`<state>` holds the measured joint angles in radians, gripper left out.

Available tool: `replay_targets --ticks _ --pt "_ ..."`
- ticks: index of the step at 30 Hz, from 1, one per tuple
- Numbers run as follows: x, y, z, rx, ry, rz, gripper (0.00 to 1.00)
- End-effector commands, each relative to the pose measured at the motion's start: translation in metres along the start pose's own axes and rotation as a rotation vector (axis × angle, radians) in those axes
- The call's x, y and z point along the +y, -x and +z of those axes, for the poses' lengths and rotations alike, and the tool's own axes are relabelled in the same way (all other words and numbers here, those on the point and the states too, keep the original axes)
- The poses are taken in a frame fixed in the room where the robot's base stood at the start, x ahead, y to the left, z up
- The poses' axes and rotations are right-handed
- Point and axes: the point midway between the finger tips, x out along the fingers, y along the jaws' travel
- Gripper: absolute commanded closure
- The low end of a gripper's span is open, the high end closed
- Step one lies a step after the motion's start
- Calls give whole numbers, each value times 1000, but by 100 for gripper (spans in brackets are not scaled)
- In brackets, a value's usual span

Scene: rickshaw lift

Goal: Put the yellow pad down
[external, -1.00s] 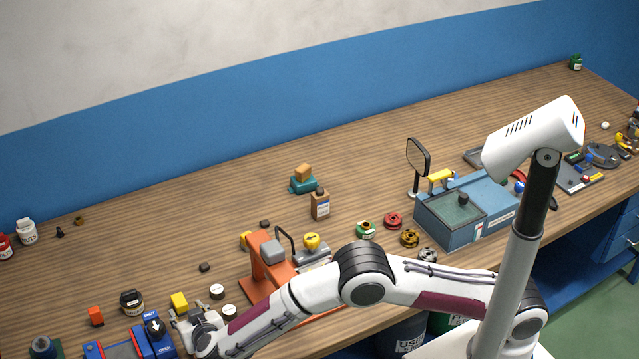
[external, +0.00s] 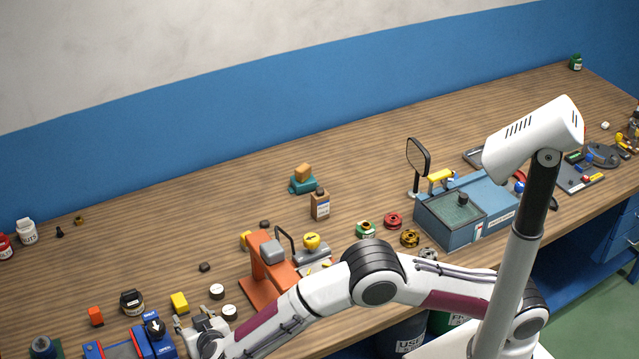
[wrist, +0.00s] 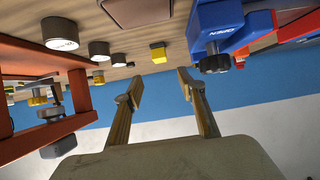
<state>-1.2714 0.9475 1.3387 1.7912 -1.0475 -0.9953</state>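The yellow pad (external: 180,303) is a small block resting on the wooden bench, between the black-lidded jar and the white-topped round pieces. It also shows in the wrist view (wrist: 158,53), beyond the fingertips. My gripper (external: 197,322) is low over the bench, just in front of the pad in the external view. In the wrist view my gripper (wrist: 160,85) has its two fingers spread apart with nothing between them. The pad is apart from both fingers.
The orange frame (external: 262,272) stands right of my gripper. A blue device (external: 132,342) stands close on the left. Two white-topped round pieces (external: 217,291) sit right of the pad. An orange block (external: 96,316) and a dark jar (external: 131,302) lie left.

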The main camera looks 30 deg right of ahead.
Motion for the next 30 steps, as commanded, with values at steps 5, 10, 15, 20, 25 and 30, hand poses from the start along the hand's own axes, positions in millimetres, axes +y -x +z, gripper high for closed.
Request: replay_targets --ticks 5,10,15,20,25,30 --pt "0 0 0 0 0 0 60" --pt "0 -1 -3 1 -3 -3 60" --pt "2 -6 -25 9 -26 -31 60" --pt "8 -14 -66 24 -66 -90 60" --pt "22 -21 -123 42 -113 -175 60" --pt "42 -23 -176 56 -147 -260 60"
